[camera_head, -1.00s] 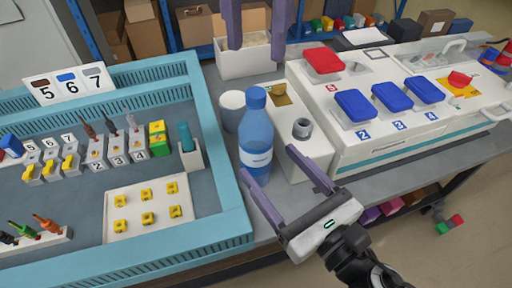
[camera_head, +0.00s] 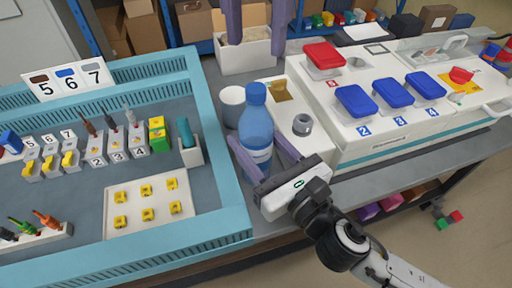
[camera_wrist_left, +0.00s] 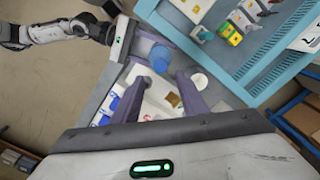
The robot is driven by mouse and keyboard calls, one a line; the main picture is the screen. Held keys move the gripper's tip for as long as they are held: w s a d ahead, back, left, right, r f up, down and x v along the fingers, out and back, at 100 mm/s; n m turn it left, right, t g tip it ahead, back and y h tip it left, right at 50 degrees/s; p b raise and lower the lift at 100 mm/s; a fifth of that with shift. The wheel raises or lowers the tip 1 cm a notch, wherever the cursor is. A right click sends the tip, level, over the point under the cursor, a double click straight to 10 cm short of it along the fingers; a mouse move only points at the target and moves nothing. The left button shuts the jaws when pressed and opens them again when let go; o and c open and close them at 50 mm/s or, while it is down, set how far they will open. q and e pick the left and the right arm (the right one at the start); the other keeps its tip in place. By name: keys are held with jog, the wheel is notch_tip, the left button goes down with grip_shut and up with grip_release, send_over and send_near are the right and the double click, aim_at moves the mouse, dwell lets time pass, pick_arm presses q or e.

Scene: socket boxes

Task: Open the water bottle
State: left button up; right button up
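A blue water bottle (camera_head: 257,122) with a blue cap stands upright on the table between the tray and the white case. It also shows from above in the left wrist view (camera_wrist_left: 161,60). My right gripper (camera_head: 256,138) comes in from the lower right, its purple fingers on both sides of the bottle's body. It appears shut on the bottle; the near finger hides part of the label. My left gripper (camera_head: 257,40) points down from the top edge, open and empty. In the left wrist view its fingers (camera_wrist_left: 162,92) are apart, with the bottle beyond their tips.
A white cup (camera_head: 231,103) stands just left of the bottle. A blue-rimmed tray (camera_head: 222,215) with several small parts fills the left. A white case (camera_head: 302,150) stands close on the right, beside a white unit (camera_head: 395,140) with red and blue lids. Cardboard boxes are behind.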

aim_at(256, 88)
grip_shut()
pick_arm(q)
jog(key=shift+f, duration=4)
